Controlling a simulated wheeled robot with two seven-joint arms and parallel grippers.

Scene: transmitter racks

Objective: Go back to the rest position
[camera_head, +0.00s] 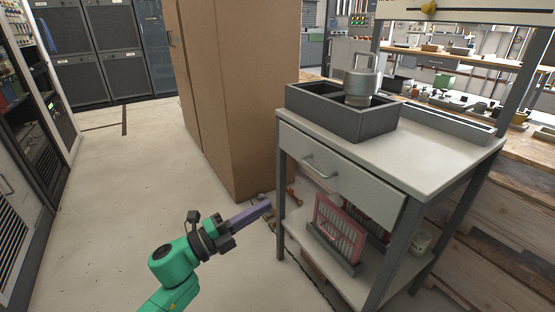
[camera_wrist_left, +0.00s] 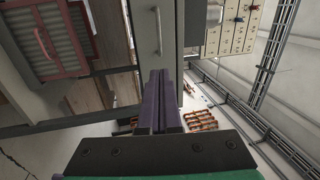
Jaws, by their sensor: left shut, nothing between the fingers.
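My left gripper (camera_head: 266,206) is at the end of a green arm that comes in from the lower left. Its purple fingers are together and empty, pointing toward the small workbench (camera_head: 428,151). In the left wrist view the closed fingers (camera_wrist_left: 160,85) point toward the drawer front, with its metal handle (camera_wrist_left: 156,30) ahead of them. In the head view the drawer (camera_head: 338,172) looks shut or nearly so; I cannot tell exactly. Whether the fingertips touch the bench is unclear. My right gripper is not in view.
A grey tray box (camera_head: 345,123) with a metal pot-like part (camera_head: 361,82) stands on the bench. A red-framed rack part (camera_head: 340,228) is on the lower shelf. A tall brown cabinet (camera_head: 237,90) stands behind. Open floor (camera_head: 120,190) lies to the left, before dark racks (camera_head: 88,55).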

